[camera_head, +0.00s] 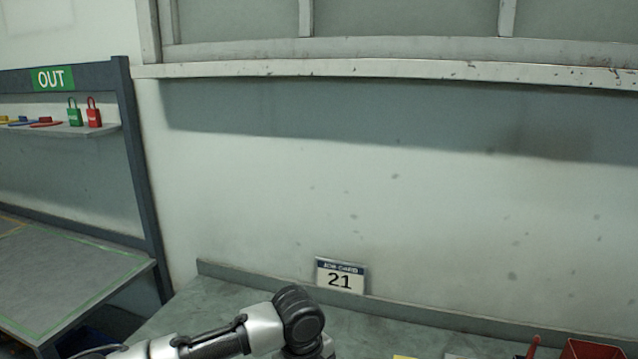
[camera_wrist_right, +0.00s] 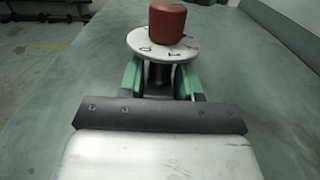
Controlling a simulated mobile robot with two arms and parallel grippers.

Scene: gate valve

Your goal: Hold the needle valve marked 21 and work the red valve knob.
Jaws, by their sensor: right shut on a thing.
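In the right wrist view, the needle valve (camera_wrist_right: 158,74) has a dark body under a pale round plate (camera_wrist_right: 150,42) with small dark marks. The red valve knob (camera_wrist_right: 167,22) stands on top of the plate. My right gripper (camera_wrist_right: 159,80) is shut on the valve body, with one green finger on each side below the plate. No number 21 can be read on the valve. In the head view, a job card (camera_head: 341,276) reading 21 leans at the back of the bench. My left gripper is out of view.
A grey-green bench (camera_head: 225,300) runs along the wall. A red bin (camera_head: 592,348) is at its right. At left, a board marked OUT has a shelf (camera_head: 75,130) with green and red padlocks, above another table (camera_head: 60,275).

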